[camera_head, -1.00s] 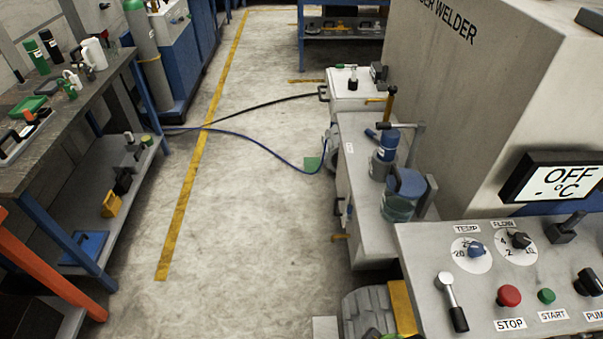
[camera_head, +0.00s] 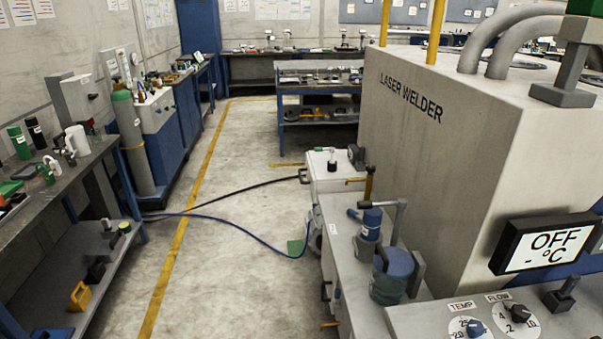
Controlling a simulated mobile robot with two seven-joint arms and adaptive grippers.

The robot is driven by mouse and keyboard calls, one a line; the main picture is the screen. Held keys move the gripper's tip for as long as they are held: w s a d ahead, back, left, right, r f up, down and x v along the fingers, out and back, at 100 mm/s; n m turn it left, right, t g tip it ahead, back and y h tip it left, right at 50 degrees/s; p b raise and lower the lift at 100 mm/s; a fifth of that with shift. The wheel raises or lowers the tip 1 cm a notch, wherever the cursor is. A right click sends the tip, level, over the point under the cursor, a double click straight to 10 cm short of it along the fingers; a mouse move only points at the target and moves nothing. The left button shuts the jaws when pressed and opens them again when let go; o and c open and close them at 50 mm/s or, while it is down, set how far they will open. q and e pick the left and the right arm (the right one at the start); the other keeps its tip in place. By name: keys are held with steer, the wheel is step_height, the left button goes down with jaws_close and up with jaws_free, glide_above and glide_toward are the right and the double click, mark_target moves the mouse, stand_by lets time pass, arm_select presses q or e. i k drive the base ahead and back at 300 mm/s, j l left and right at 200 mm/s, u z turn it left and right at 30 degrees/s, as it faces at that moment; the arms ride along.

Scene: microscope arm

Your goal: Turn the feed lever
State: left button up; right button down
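No part in view is labelled as a feed lever, and I cannot tell which one it is. A grey lever (camera_head: 400,215) stands beside a blue cylindrical device (camera_head: 372,222) on the grey bench at centre right. A small green-and-black handle (camera_head: 332,158) stands upright on a white cabinet (camera_head: 325,178) behind it. A dark lever-like part (camera_head: 563,294) sits on the control panel (camera_head: 410,318) at the lower right. Neither of my grippers is in view.
The laser welder (camera_head: 425,150) fills the right side, with an "OFF" display (camera_head: 545,246) on its front. A workbench (camera_head: 60,185) with tools and bottles lines the left. Black and blue hoses (camera_head: 230,215) cross the otherwise open floor (camera_head: 235,260).

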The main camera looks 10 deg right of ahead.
mark_target(356, 215)
steer(key=i+j+z, duration=0.1)
steer(key=z, duration=0.25)
steer(key=i+j+z, duration=0.2)
steer(key=z, duration=0.15)
steer(key=i+j+z, duration=0.2)
steer(key=z, duration=0.15)
